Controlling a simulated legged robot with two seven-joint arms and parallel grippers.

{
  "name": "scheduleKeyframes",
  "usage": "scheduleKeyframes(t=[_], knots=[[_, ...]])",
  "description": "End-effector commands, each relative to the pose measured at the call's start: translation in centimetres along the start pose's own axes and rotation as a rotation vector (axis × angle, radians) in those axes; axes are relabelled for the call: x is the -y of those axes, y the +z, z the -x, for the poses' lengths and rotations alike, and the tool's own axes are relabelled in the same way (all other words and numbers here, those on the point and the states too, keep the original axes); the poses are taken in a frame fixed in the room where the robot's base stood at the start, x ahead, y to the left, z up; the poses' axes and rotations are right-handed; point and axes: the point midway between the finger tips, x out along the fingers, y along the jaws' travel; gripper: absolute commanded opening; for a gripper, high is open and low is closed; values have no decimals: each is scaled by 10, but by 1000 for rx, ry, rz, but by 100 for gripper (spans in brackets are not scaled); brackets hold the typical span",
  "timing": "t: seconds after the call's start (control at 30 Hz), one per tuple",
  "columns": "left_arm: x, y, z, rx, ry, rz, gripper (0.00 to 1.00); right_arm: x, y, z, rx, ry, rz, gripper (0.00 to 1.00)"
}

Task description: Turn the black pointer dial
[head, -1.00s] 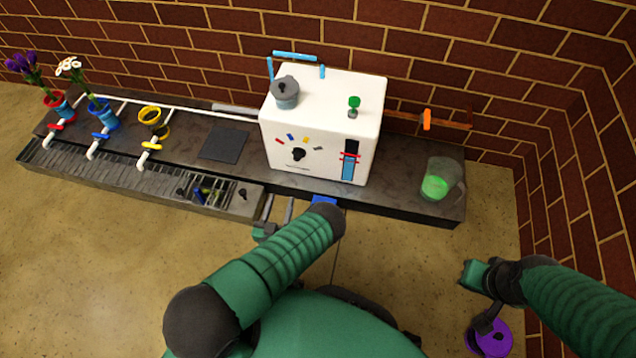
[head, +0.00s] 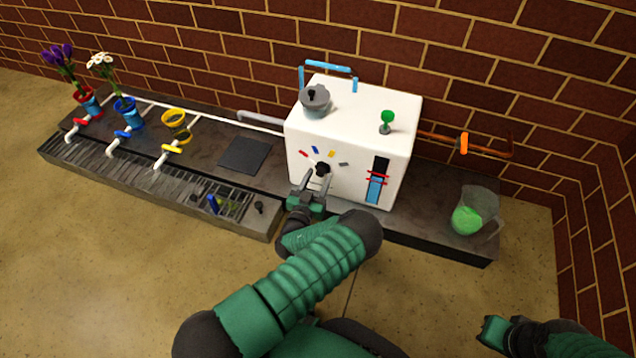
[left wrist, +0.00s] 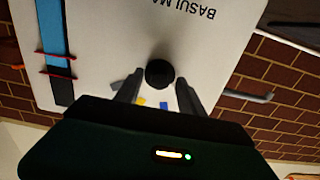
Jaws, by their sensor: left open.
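The black pointer dial (head: 322,169) is on the front face of the white box (head: 350,105), below an arc of small coloured marks. In the left wrist view the dial (left wrist: 159,73) shows as a round black knob just beyond the fingertips. My left gripper (head: 312,178) is open in front of the dial, its fingers pointing at the box. In the wrist view the two fingers (left wrist: 158,88) stand apart, one to each side of the dial's lower part; I cannot tell whether they touch it. My right gripper (head: 492,333) is low at the right; its fingers are unclear.
The box stands on a dark bench (head: 430,208) against a brick wall. A blue level gauge (head: 376,182) is on its front. A clear jug with green liquid (head: 467,220) stands at the right. Flowers, coloured valves (head: 122,134) and a drain grate (head: 130,172) are at the left.

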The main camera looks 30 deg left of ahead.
Motion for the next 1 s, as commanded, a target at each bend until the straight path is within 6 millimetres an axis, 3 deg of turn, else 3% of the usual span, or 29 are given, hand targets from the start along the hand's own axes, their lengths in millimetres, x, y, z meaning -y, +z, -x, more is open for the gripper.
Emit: scheduleKeyframes(t=[0.2,0.57,1.0], knots=[[0,0,0,1,0,0,46,0,0,1,0,0,0,0],[0,0,0,1,0,0,0,0,0,0,0,0,0,0],[0,-1,0,2,0,-41,0,0,-1,4,0,0,0,0]])
